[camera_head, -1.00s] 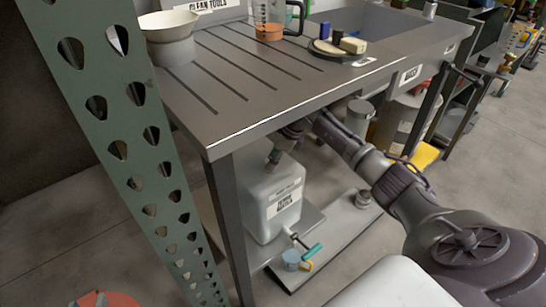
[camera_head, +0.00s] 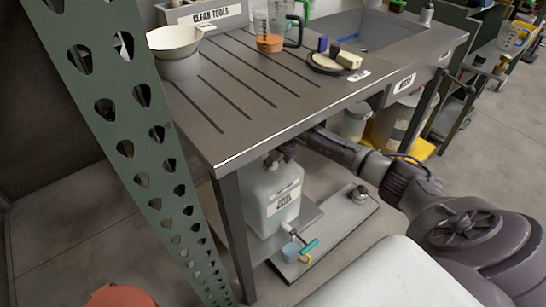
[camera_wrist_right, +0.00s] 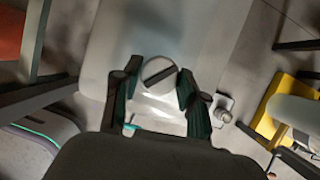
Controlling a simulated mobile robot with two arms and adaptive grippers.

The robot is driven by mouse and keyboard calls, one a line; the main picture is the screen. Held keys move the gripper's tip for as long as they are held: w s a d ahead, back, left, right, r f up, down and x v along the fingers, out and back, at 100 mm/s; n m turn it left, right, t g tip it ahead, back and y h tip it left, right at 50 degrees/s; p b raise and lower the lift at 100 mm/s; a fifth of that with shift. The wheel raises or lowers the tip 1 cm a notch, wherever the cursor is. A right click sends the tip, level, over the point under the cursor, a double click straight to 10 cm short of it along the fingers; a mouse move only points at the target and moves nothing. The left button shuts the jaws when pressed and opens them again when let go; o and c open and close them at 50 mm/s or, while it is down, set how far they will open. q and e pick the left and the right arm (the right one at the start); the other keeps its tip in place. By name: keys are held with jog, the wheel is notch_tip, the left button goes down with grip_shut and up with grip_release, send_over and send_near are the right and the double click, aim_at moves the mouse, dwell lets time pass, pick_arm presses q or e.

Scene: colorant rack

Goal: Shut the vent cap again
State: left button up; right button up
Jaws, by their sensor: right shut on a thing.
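A whitish jug (camera_head: 268,190) with a dark-lettered label stands on a low grey shelf under the metal bench. A tap with a teal handle (camera_head: 308,247) is at its lower front. My right gripper (camera_head: 282,154) is at the jug's top under the bench edge, partly hidden there. In the right wrist view, the vent cap (camera_wrist_right: 160,70) is a round pale disc with a dark bar across it. The fingers of my right gripper (camera_wrist_right: 158,84) are on both sides of it, shut on it. The cap's underside and seating are hidden. My left gripper is not in view.
The bench top (camera_head: 225,130) overhangs the jug and my right wrist. A green perforated post (camera_head: 135,140) stands at the left. Open floor (camera_head: 350,245) lies in front of the shelf.

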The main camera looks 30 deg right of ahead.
jog(key=m+h+p, duration=0.1)
jog(key=m, duration=0.2)
jog(key=m+h+p, duration=0.1)
jog(key=m+p, duration=0.1)
jog(key=m, duration=0.1)
jog(key=shift+a, duration=0.2)
jog(key=shift+m+h, duration=0.4)
jog(key=shift+m, duration=0.4)
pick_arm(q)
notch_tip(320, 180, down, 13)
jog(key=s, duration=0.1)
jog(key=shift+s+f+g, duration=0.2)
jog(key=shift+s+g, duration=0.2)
pick_arm(e)
jog(key=shift+m+g+h, duration=0.4)
jog(key=shift+m, duration=0.7)
jog(key=o, duration=1.1)
jog(key=shift+o, duration=0.2)
